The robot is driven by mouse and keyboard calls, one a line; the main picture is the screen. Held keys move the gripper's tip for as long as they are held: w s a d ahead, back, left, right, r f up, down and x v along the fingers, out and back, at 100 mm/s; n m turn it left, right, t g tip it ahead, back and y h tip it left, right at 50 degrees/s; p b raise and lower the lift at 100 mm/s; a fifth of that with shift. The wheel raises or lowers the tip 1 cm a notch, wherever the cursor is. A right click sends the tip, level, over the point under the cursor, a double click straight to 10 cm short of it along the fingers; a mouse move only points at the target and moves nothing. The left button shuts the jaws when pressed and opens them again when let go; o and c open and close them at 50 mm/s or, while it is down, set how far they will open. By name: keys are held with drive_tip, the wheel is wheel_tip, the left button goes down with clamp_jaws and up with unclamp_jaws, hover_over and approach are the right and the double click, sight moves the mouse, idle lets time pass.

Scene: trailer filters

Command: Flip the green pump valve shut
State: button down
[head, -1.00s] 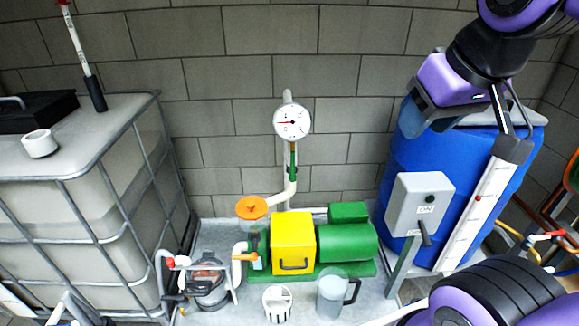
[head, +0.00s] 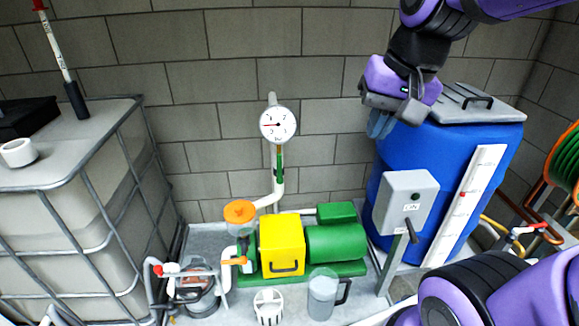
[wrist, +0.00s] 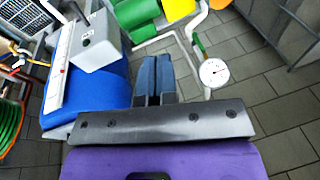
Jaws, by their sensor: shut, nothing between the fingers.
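The green valve handle (head: 280,165) lies along the upright pipe just below the round white gauge (head: 278,124). It also shows in the wrist view (wrist: 200,43), beside the gauge (wrist: 213,73). The handle looks in line with the pipe. My gripper (head: 380,125) is shut and empty. It hangs in front of the blue barrel, to the right of the gauge and valve and apart from them. In the wrist view its blue fingers (wrist: 153,62) are together, left of the valve.
The green and yellow pump (head: 283,245) sits below the gauge pipe. The blue barrel (head: 440,165) and a grey switch box (head: 405,202) stand to the right. A caged tank (head: 70,190) is at left. The wall behind is bare. A clear jug (head: 322,292) stands in front.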

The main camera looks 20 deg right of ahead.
sight(279, 169)
drive_tip(key=w+f+m+g+y, duration=0.3)
drive_tip(key=w+f+m+y, duration=0.5)
drive_tip(key=w+f+m, duration=0.6)
drive_tip(key=w+d+f+m+t+y, duration=0.3)
drive_tip(key=w+d+f+m+t, duration=0.1)
drive_tip(key=m, duration=0.7)
drive_tip(key=w+d+f+m+t+y, duration=0.3)
drive_tip(key=w+d+f+m, duration=0.3)
drive_tip(key=f+m, duration=0.4)
drive_tip(key=shift+w+f+m+t+y, duration=0.15)
drive_tip(key=shift+w+m+t+y, duration=0.25)
drive_tip(key=shift+w+m+t, duration=0.35)
drive_tip(key=shift+w, duration=0.15)
drive_tip(key=x, duration=1.3)
drive_tip(key=shift+a, duration=0.4)
drive_tip(key=shift+w+a, duration=0.1)
drive_tip(key=shift+w, duration=0.1)
